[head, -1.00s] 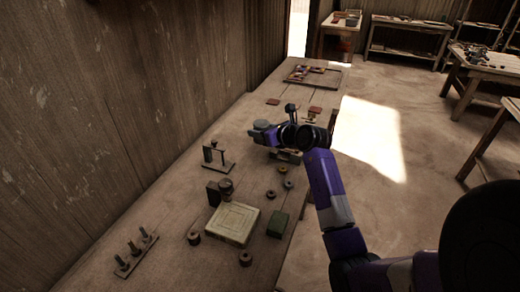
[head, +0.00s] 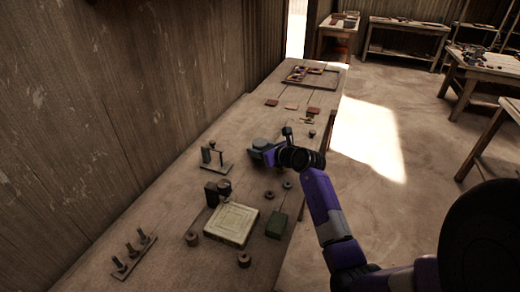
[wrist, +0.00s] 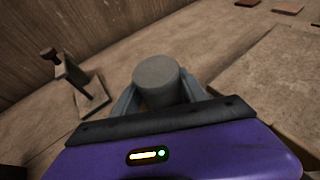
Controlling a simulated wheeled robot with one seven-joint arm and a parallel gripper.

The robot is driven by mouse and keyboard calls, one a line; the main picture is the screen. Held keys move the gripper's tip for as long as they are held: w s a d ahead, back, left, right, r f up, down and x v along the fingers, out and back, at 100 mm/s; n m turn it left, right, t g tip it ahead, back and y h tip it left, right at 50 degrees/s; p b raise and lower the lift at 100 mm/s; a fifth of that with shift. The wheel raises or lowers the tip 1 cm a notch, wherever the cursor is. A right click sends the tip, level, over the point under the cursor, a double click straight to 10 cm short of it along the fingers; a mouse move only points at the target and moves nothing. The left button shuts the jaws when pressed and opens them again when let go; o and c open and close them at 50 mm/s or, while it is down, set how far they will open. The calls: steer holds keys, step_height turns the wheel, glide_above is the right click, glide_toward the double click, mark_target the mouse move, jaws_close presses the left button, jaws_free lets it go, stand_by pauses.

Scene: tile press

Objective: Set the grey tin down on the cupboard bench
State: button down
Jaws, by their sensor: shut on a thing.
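The grey tin (wrist: 157,76) is a short round cylinder with a flat top. My gripper (wrist: 160,96) is shut on it, with one finger on each side. In the head view the tin (head: 261,144) and my gripper (head: 264,152) are over the middle of the long wooden bench (head: 175,185). The tin looks upright. Its underside is hidden, so I cannot tell whether it touches the bench top.
A small metal stand (head: 215,160) is left of my gripper. A pale square block (head: 231,223), a green block (head: 277,224) and several dark rings lie nearer. Flat tiles (head: 291,106) and a tray (head: 314,77) lie farther along. A three-peg rack (head: 132,257) stands at the near left.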

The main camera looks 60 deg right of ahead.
steer(key=c, duration=0.6)
jaws_free()
steer(key=v, duration=1.2)
steer(key=shift+r, duration=0.2)
